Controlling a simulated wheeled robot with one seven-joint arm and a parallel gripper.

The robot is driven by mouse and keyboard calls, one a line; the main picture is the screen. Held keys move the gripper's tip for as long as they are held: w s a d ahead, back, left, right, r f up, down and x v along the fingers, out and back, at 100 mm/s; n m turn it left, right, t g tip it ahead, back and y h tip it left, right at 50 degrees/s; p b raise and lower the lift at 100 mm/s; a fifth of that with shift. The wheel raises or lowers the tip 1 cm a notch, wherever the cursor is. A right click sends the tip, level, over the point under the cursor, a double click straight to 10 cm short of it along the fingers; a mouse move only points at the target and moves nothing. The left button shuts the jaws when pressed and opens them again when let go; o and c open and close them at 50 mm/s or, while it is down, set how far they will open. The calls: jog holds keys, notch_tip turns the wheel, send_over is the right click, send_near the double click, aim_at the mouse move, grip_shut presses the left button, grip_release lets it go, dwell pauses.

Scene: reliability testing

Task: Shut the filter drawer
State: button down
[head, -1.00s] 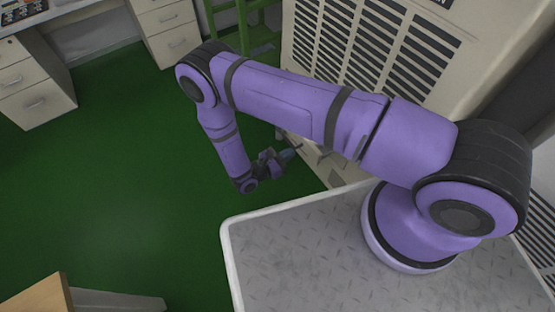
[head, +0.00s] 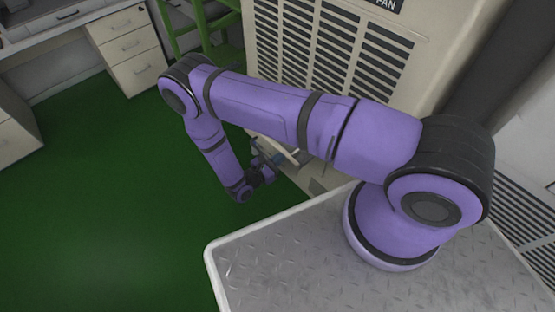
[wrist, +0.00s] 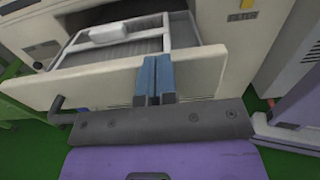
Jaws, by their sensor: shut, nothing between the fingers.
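The filter drawer (wrist: 95,88) stands open in the wrist view, with its pale front panel facing my gripper. A white frame with a pleated grey filter (wrist: 115,45) lies inside it. My gripper (wrist: 155,62) has its two blue fingers shut together and empty. In the head view my gripper (head: 268,166) is low beside the beige cabinet (head: 345,75), and my arm hides most of the drawer.
A grey machine (wrist: 295,90) stands at the right in the wrist view. In the head view, a green frame (head: 205,35) is behind the arm and a desk drawer unit (head: 130,45) stands at the upper left. The green floor (head: 110,200) at left is clear.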

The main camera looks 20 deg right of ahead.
jog(key=x, duration=1.6)
jog(key=shift+a, duration=0.1)
